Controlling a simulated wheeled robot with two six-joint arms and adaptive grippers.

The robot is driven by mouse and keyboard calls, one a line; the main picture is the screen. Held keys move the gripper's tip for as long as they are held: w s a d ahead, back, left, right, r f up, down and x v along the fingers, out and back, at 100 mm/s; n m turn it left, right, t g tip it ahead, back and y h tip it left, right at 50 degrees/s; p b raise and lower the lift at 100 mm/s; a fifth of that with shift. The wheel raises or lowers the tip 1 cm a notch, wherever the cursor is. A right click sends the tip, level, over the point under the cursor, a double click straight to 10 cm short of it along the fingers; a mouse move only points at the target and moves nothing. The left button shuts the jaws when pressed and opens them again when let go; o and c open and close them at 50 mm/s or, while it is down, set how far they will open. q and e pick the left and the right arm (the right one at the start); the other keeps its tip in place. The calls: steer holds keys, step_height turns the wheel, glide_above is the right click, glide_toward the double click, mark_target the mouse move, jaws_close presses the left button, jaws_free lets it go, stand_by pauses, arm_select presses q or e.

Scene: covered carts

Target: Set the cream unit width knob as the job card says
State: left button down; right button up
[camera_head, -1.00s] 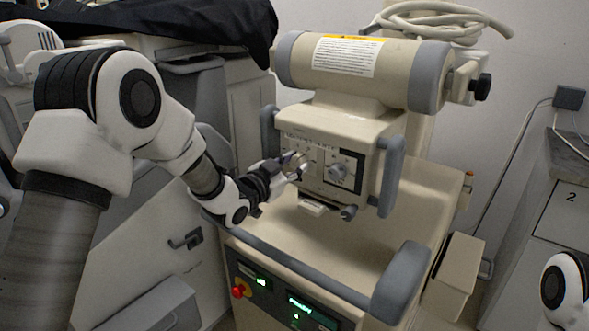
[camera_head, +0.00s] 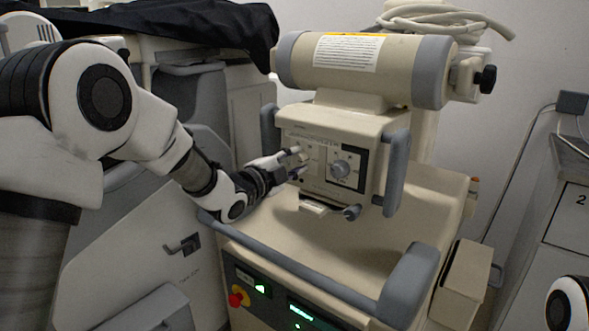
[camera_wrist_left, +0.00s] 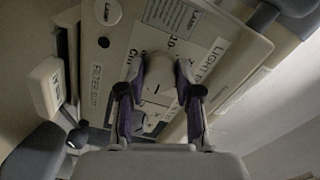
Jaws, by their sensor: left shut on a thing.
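The cream unit (camera_head: 345,115) stands in the middle of the head view, with a control panel (camera_head: 318,150) on its front. My left gripper (camera_head: 296,162) is at the left part of this panel. In the wrist view, my left gripper (camera_wrist_left: 162,82) is shut on a pale knob (camera_wrist_left: 158,90), with one dark finger on each side of it. The fingers and blur hide part of the knob and its scale. No job card can be made out. My right gripper is out of view.
Grey handles (camera_head: 394,172) flank the panel. A small lever (camera_head: 351,212) sticks out below it. A grey rail (camera_head: 300,268) runs along the cart's front, above a red button (camera_head: 236,298) and green displays. A black cover (camera_head: 190,25) drapes at the back left.

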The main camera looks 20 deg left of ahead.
arm_select(q)
steer(key=shift+m+b, duration=0.3)
steer(key=shift+m, duration=0.3)
steer(key=c, duration=0.8)
jaws_free()
steer(key=v, duration=1.2)
